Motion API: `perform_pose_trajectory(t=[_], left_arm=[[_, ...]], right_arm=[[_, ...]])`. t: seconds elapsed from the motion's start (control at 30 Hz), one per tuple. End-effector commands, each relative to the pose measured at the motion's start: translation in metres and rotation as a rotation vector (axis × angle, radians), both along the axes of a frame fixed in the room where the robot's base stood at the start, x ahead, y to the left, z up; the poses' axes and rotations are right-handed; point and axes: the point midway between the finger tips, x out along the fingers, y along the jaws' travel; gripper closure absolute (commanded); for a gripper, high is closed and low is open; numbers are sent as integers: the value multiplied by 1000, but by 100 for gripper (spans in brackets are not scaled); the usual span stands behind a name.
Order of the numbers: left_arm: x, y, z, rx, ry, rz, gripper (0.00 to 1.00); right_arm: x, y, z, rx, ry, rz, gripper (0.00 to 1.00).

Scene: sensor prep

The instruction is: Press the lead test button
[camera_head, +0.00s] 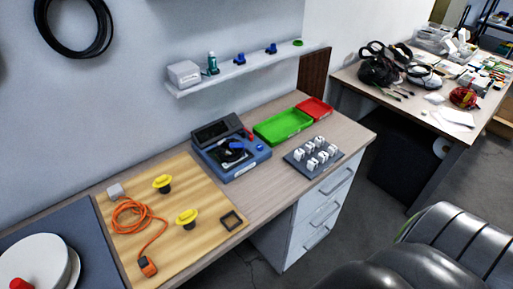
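A blue test device (243,171) with a dark raised panel (217,129) stands at the middle of the workbench. It has a black round part on top, a blue knob or button (261,147) at its right and a red part (248,134) at its back right. I cannot tell which part is the lead test button, as labels are too small to read. An orange coiled lead (128,216) lies on a wooden board (190,240), with an orange plug end (147,266) near the front. Neither of my grippers shows.
Two yellow-topped pieces (187,217), a grey block and a dark square frame (231,221) sit on the board. Green (283,126) and red (315,107) trays and a dark rack of white pieces (299,168) stand to the right.

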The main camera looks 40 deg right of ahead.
Motion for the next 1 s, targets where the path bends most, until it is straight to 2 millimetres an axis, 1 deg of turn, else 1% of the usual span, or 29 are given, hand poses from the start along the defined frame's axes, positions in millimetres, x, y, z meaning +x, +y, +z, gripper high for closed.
perform_pose_trajectory(t=[0.43,1.0], left_arm=[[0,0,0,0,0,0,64],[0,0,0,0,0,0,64]], right_arm=[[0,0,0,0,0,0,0],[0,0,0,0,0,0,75]])
